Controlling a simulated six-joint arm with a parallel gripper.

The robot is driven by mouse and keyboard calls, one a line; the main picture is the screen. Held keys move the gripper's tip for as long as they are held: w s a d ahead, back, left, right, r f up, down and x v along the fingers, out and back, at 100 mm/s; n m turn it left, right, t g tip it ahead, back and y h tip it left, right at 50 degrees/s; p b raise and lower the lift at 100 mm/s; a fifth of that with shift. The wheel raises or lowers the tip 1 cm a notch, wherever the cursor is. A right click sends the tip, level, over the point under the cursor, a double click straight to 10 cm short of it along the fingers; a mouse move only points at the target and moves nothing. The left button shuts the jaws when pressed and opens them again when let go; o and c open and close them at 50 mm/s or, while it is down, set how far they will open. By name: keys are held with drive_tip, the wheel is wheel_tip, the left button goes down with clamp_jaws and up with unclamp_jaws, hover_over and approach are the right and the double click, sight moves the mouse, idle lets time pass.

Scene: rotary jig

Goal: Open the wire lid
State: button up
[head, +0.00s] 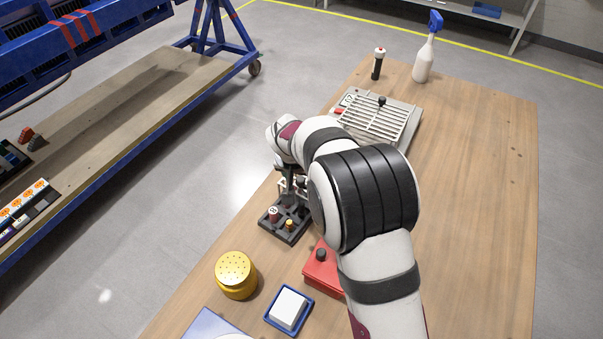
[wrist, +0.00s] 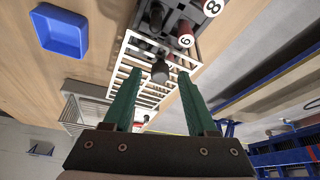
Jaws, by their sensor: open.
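A white wire lid with a dark knob (wrist: 160,72) is in the middle of the wrist view, at the edge of a black rack (wrist: 172,18) with red, numbered pieces. My gripper (wrist: 161,78) is open, with its two green fingers on either side of the knob. I cannot tell whether the fingers touch it. In the head view the black rack (head: 284,238) stands near the table's left edge, and my gripper (head: 290,176) is just behind it. My arm and gripper hide most of the lid there, so its tilt is unclear.
Behind my arm lies a grey box with a slatted top and black knob (head: 375,118). A yellow tin (head: 236,275), blue dish with white block (head: 289,310) and red box (head: 322,272) stand in front. A blue tray (wrist: 60,32) lies beside the lid. The table's right side is clear.

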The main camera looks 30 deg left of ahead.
drive_tip(key=shift+w+f, duration=0.1)
clamp_jaws()
idle(1.4)
